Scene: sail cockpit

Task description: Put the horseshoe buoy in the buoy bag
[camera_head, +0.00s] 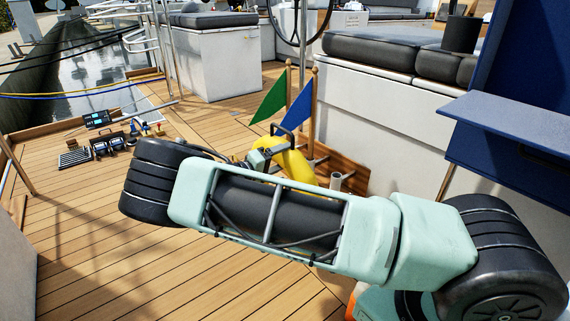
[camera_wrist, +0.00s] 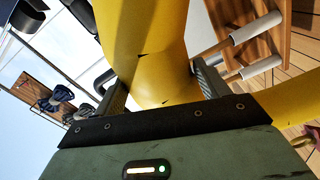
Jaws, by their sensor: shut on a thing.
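The yellow horseshoe buoy (camera_head: 296,166) shows in the head view just beyond my forearm, in front of a wooden flag rack; my arm hides its lower part. My gripper (camera_head: 268,153) is at its upper left side. In the wrist view the buoy (camera_wrist: 145,45) fills the middle, and my gripper (camera_wrist: 162,82) is shut on it, with one finger on each side of the yellow tube. Another yellow section shows at the right edge. I cannot make out the buoy bag for certain in either view.
A wooden rack (camera_head: 345,172) with a green flag (camera_head: 271,101), a blue flag (camera_head: 300,108) and white tubes stands right beside the buoy. A white cushioned bench (camera_head: 370,115) and a dark blue panel (camera_head: 520,80) with a shelf are at right. Several small items lie at left. Planked deck between is clear.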

